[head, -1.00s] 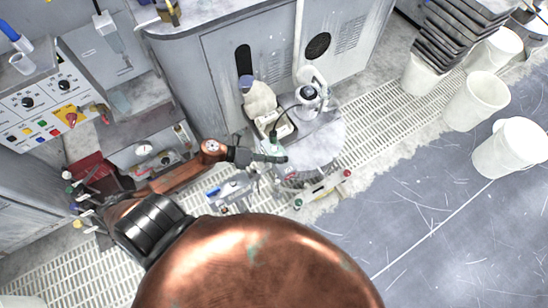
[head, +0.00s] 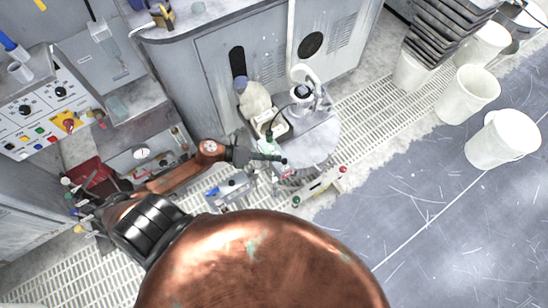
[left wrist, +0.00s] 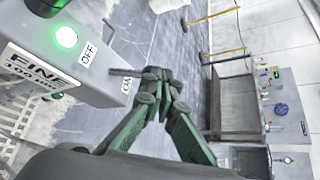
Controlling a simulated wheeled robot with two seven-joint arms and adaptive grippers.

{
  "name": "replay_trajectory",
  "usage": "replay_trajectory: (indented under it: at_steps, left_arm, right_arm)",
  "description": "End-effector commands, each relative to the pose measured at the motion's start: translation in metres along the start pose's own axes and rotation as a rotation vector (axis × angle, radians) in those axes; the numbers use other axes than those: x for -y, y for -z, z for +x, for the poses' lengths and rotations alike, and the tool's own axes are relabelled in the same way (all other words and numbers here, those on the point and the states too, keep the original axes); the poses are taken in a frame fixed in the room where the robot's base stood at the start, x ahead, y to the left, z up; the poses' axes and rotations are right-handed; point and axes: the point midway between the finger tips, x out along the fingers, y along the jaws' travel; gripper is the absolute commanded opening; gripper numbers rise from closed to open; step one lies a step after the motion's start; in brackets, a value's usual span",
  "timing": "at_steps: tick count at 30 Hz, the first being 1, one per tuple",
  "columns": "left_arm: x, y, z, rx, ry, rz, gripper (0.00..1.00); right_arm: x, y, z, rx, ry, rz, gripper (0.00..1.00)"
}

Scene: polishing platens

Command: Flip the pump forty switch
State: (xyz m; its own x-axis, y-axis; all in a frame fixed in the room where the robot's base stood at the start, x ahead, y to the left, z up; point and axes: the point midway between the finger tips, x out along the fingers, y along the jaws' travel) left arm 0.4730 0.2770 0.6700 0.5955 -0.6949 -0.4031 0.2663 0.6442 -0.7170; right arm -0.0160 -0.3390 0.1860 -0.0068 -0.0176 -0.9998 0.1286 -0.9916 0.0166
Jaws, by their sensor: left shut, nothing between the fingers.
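My left gripper (head: 281,160) is shut and empty, its dark fingertips beside the front of the round platen table (head: 318,142). In the left wrist view the gripper (left wrist: 158,84) has its green fingers together, close to a small dark switch lever (left wrist: 122,72) on a grey box (left wrist: 120,40). Whether they touch is unclear. The box carries a lit green lamp (left wrist: 66,37), an OFF label (left wrist: 88,55), a second label (left wrist: 126,85) partly hidden by the fingers, and a plate reading FINE (left wrist: 36,64). No pump forty label is readable. My right gripper is out of view.
A white bottle (head: 254,102) and a polishing head (head: 303,92) stand by the table. A grey box (head: 230,188) with a blue part lies left of it. A control panel (head: 45,115) is far left. White buckets (head: 503,138) stand right; the blue-grey floor (head: 430,215) is open.

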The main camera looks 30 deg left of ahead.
Motion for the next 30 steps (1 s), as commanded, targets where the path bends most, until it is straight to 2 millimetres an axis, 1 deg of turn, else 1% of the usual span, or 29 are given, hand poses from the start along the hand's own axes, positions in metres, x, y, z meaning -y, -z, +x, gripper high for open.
replay_trajectory:
  at_steps: [5,8,11,13,18,22,27,30]
  left_arm:
    - [0.0,-0.001,-0.002,-0.001,0.0,0.0,0.0]
    - [0.001,-0.003,-0.009,-0.004,0.002,0.003,0.0]
    - [0.003,-0.006,-0.021,-0.009,0.004,0.007,0.0]
    - [0.005,-0.009,-0.031,-0.014,0.009,0.008,0.0]
    - [0.006,-0.007,-0.071,-0.014,0.008,0.006,0.0]
    - [0.006,-0.007,-0.097,-0.014,0.007,0.006,0.0]
    - [0.007,-0.008,-0.119,-0.013,0.009,0.007,0.0]
    - [0.008,-0.008,-0.125,-0.013,0.01,0.006,0.0]
  right_arm:
    - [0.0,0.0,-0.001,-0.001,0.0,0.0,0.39]
    - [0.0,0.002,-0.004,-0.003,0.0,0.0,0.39]
    - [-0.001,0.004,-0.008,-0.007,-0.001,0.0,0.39]
    - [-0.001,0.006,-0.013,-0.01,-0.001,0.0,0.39]
    - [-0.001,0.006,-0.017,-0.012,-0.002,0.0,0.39]
    - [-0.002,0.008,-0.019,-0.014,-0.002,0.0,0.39]
    - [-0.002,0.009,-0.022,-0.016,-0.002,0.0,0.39]
    - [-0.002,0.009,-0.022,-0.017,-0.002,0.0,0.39]
